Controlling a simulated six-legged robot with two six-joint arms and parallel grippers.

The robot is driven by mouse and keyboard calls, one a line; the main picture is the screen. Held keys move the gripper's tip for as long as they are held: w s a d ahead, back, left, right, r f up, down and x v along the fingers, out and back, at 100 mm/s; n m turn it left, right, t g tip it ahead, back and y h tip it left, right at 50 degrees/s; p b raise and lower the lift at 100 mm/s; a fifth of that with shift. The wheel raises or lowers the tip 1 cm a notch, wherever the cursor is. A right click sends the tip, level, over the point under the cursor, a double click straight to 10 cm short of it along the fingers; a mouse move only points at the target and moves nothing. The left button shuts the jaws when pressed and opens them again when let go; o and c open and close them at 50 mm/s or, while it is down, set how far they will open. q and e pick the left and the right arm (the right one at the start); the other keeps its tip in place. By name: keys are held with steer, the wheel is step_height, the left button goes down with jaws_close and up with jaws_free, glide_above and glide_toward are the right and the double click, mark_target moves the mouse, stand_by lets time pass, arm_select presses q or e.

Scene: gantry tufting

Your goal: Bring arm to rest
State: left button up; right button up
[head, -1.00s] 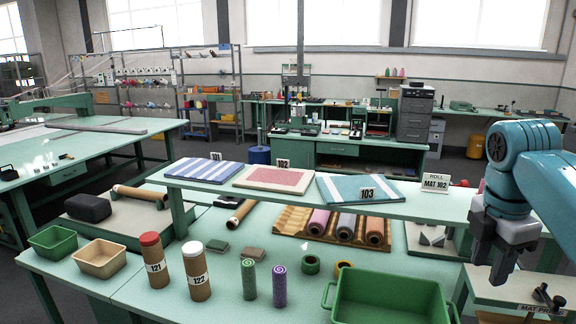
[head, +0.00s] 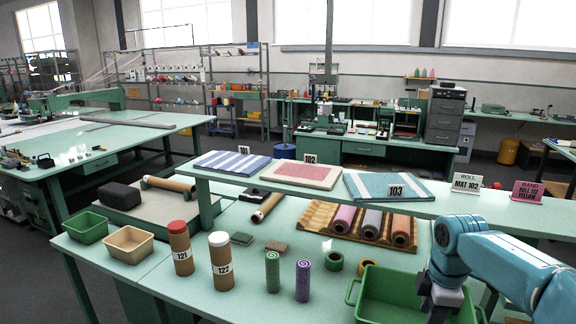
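My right arm comes in from the lower right, and its gripper (head: 438,308) hangs over the right part of the green tray (head: 375,312). The fingers are partly cut off by the bottom edge, so whether they are open or shut cannot be made out. I see nothing held in the visible part of the gripper. My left arm and gripper are not in view.
A raised shelf (head: 440,200) carries mats 101 (head: 232,163), 102 (head: 300,176) and 103 (head: 388,187). Below stand tubes 121 (head: 181,250) and 122 (head: 221,265), a green roll (head: 272,272) and a purple roll (head: 303,281). Two bins (head: 128,246) sit at left.

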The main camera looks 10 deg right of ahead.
steer(key=s+a+f+m+y+b, duration=0.15)
steer(key=a+f, duration=0.25)
steer(key=f, duration=0.4)
steer(key=s+a+f+m, duration=0.1)
steer(key=a+f+m, duration=0.3)
steer(key=f, duration=0.5)
steer(key=s+a+f+m+y+b, duration=0.1)
steer(key=a+f, duration=0.4)
steer(key=f, duration=0.3)
steer(key=s+a+f+m+y+b, duration=0.1)
steer(key=s+a+f+m, duration=0.4)
steer(key=s, duration=0.5)
steer(key=s+a+f+m+b, duration=0.1)
steer(key=s+a+f+m, duration=0.4)
steer(key=s+f, duration=0.4)
steer(key=shift+s+g+y, duration=0.3)
steer(key=shift+s+y, duration=0.05)
steer(key=shift+s, duration=0.1)
